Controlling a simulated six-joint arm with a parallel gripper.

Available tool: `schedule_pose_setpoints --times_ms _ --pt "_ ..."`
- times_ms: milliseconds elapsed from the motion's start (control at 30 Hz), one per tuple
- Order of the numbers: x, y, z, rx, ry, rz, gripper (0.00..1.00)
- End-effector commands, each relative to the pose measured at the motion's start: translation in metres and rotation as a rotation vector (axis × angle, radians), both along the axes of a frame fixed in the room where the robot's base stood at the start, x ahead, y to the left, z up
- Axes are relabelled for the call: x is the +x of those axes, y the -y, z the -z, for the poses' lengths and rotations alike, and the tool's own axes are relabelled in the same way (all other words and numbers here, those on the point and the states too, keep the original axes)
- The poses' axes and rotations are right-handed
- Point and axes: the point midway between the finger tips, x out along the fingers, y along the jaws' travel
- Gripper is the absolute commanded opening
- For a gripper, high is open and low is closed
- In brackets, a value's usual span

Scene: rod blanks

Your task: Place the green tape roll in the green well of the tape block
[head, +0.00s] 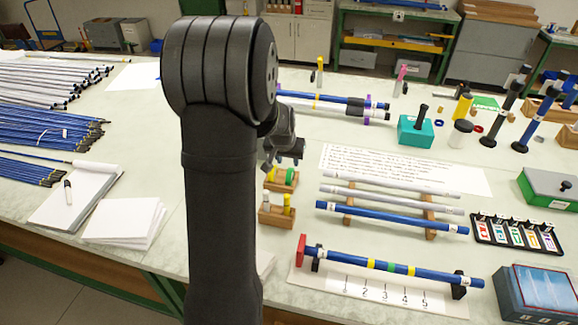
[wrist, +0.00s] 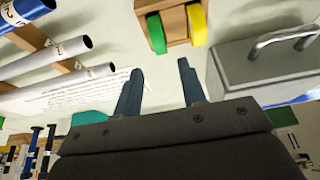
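A green tape roll (head: 291,176) stands upright in a small wooden block (head: 281,186), beside a yellow roll (head: 271,174). In the wrist view the green roll (wrist: 156,33) and yellow roll (wrist: 197,25) sit side by side at the wooden block (wrist: 174,8). I cannot tell any well's colour. My gripper (head: 290,160) is above and just behind the block in the head view, partly hidden by my arm. In the wrist view my gripper (wrist: 157,78) has its fingers apart with nothing between them, short of the rolls.
A rack of grey and blue rods (head: 390,215) is to the right. A banded blue rod (head: 390,267) rests on stands at the front. A grey handled box (wrist: 262,68) is close by in the wrist view.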

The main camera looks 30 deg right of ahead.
Motion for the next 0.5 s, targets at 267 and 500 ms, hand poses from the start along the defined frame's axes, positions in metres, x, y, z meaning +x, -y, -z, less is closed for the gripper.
schedule_pose_setpoints --times_ms 267,500 --pt "-0.01 -0.01 -0.032 -0.001 0.001 0.0 0.38" --pt "-0.011 -0.011 -0.037 0.0 0.0 0.0 0.38"
